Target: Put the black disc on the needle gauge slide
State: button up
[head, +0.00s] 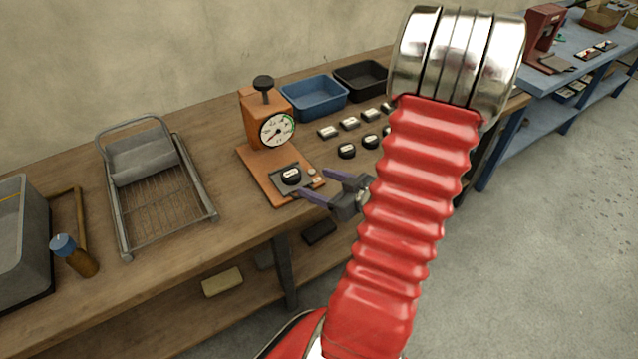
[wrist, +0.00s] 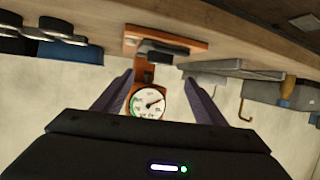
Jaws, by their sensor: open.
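The orange needle gauge (head: 265,118) stands on the bench with a white dial; it shows upside down in the wrist view (wrist: 148,102). Its dark slide (head: 281,190) lies on the front of the orange base. A black disc (head: 291,176) with a white label sits on the slide, apparently flat. My gripper (head: 311,182) is open just to the right of the slide, its purple-grey fingers pointing toward the disc and apart from it. In the wrist view the fingers (wrist: 158,76) spread on either side of the gauge, with nothing between them.
More black discs (head: 346,151) and pale-topped blocks (head: 349,123) stand right of the gauge. Blue (head: 314,92) and black (head: 360,78) bins stand behind. Bare bench lies between rack and gauge.

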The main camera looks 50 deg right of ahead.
jog(key=shift+w, duration=0.1)
dwell(0.4)
jog(key=shift+w+d+r, duration=0.1)
jog(key=shift+w+r, duration=0.05)
jog(key=shift+w, duration=0.05)
jog(key=w, duration=0.1)
jog(key=w+r+g+h, duration=0.1)
jog(key=w, duration=0.1)
jog(key=shift+d+r+n+g+h, duration=0.4)
jog(key=w+a+r+m+g+h, duration=0.1)
jog(key=w+a+r+g+h, duration=0.25)
jog(key=a+r, duration=0.55)
jog(key=s+a+r+g+y, duration=0.1)
jog(key=s+a+r+y, duration=0.1)
jog(key=s+a, duration=0.2)
jog(key=s+a+r+g+y, duration=0.1)
jog(key=s+a+r, duration=0.2)
jog(key=a, duration=0.8)
jog(key=s+a+r+g+y, duration=0.1)
jog(key=s+a+r+y, duration=0.1)
jog(key=s+a, duration=0.3)
jog(key=a, duration=0.3)
jog(key=shift+s+a+r+n+y, duration=0.15)
jog(key=shift+r+n+y, duration=0.15)
jog(key=shift+r+y, duration=0.05)
jog(key=shift+c, duration=0.5)
